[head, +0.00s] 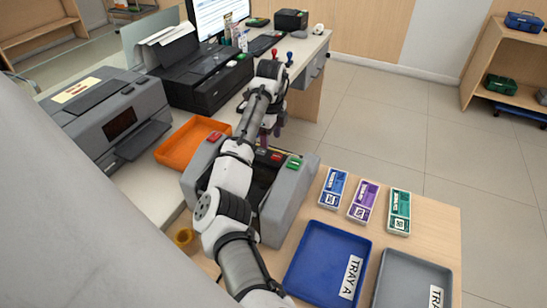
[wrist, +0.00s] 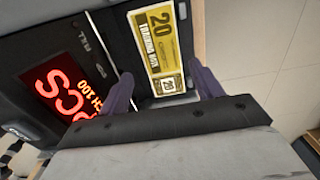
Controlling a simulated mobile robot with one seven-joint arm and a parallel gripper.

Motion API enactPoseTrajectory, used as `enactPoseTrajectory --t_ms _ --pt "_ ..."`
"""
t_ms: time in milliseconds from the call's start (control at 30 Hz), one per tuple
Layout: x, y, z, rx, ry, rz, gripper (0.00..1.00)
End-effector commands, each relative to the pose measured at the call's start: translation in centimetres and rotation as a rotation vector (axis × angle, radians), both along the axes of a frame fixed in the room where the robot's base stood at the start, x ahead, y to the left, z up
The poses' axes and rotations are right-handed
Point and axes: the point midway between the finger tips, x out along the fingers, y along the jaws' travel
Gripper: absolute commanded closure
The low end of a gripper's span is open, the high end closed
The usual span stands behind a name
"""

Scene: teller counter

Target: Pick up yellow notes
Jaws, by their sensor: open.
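The yellow notes (wrist: 158,45) show in the wrist view as a yellow and white bundle marked 20, lying in a dark slot of the machine. My gripper (wrist: 160,70) is open, with one dark purple finger on each side of the near part of the notes. I cannot tell how far above the notes the fingertips are. In the head view my gripper (head: 266,143) points down over the far side of the grey counting machine (head: 290,190). The arm hides most of the slot and the notes there.
A red lit display (wrist: 68,88) is left of the notes. Blue, purple (head: 363,201) and green bundles lie right of the machine, behind a blue tray (head: 312,280) and a grey tray (head: 392,290). An orange tray (head: 172,154) and a printer (head: 110,120) stand left.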

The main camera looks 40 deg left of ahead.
Motion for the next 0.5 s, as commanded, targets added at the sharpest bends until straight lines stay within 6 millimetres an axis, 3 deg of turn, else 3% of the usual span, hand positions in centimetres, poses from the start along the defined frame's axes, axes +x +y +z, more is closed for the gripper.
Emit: enactPoseTrajectory --t_ms 167,500 --pt "0.0 0.0 -1.1 0.0 0.002 0.0 0.35" --pt "0.0 0.2 -5.5 0.0 0.001 0.0 0.35"
